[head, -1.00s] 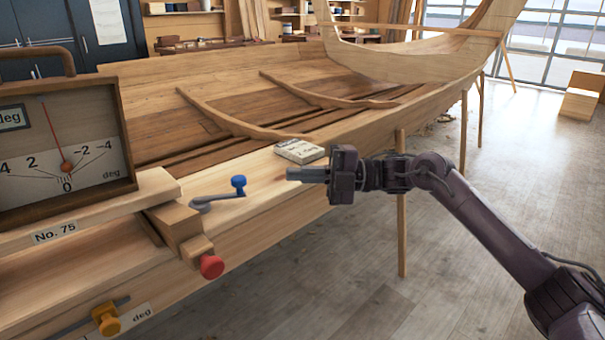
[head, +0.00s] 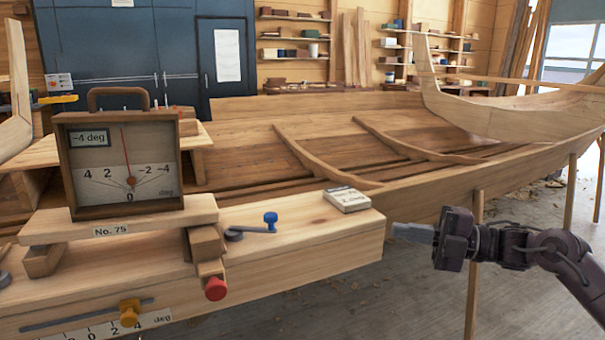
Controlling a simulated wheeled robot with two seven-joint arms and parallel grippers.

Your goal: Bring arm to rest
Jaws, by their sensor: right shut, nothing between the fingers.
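My right arm comes in from the right edge. Its gripper (head: 413,233) is shut and empty, pointing left. In the picture it sits just right of the end of the light plank (head: 310,235), over the floor side of the hull. A small labelled block (head: 347,199) lies on the plank to the upper left of the gripper. I cannot tell the exact gap between them. My left gripper is not in view.
A wooden gauge box (head: 122,165) with a dial stands on the No. 75 board. Near it are a blue-knobbed lever (head: 270,222), a red knob (head: 215,289) and a yellow slider knob (head: 129,312). The hull (head: 400,150) stretches behind. Floor below the gripper looks open.

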